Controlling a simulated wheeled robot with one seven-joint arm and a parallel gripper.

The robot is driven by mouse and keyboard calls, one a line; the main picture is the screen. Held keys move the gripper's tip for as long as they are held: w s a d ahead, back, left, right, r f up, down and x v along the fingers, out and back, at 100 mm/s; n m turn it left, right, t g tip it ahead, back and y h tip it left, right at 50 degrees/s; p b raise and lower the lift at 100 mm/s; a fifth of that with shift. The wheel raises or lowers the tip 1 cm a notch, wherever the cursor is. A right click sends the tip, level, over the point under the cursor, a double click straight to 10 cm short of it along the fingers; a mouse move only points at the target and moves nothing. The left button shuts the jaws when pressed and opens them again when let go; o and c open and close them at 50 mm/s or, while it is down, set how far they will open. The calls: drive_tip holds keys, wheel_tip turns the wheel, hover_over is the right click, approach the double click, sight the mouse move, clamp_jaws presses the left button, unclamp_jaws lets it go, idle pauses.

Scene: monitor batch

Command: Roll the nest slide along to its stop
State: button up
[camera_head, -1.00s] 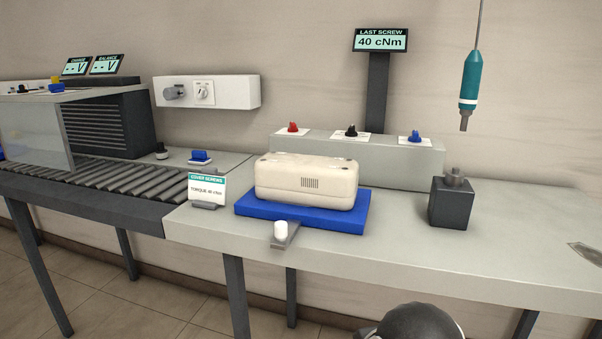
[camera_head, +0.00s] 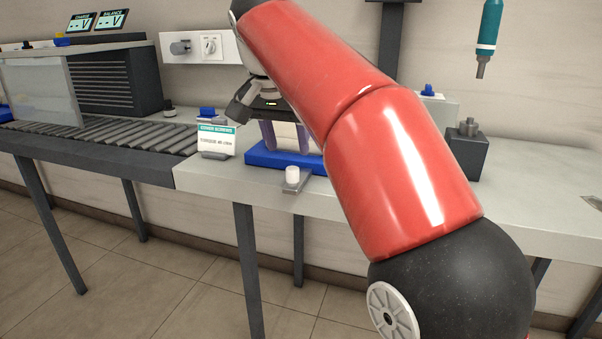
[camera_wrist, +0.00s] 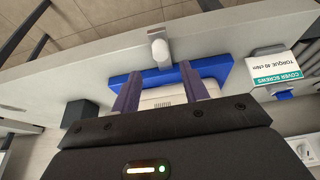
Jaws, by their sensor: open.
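The nest slide is a blue plate (camera_head: 262,157) on the bench, with a grey tab and an upright white knob (camera_head: 292,174) at its front edge. The blue plate (camera_wrist: 215,69) and white knob (camera_wrist: 160,50) also show in the wrist view. A cream monitor (camera_wrist: 166,96) sits on the plate; my arm hides most of it in the head view. My gripper (camera_head: 285,148) is open over the nest, fingers pointing down. In the wrist view the fingers (camera_wrist: 160,72) straddle the line to the knob, which lies beyond their tips. Nothing appears held.
A cover screws sign (camera_head: 215,139) stands left of the nest. A dark block (camera_head: 467,152) stands right, with a screwdriver (camera_head: 488,30) hanging above. A roller conveyor (camera_head: 120,135) adjoins the bench on the left. The bench's front edge is near the knob.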

sight(292, 168)
drive_tip(key=b+x, duration=0.2)
drive_tip(key=x, duration=0.5)
drive_tip(key=shift+w+f, duration=0.2)
drive_tip(key=shift+f, duration=0.1)
clamp_jaws()
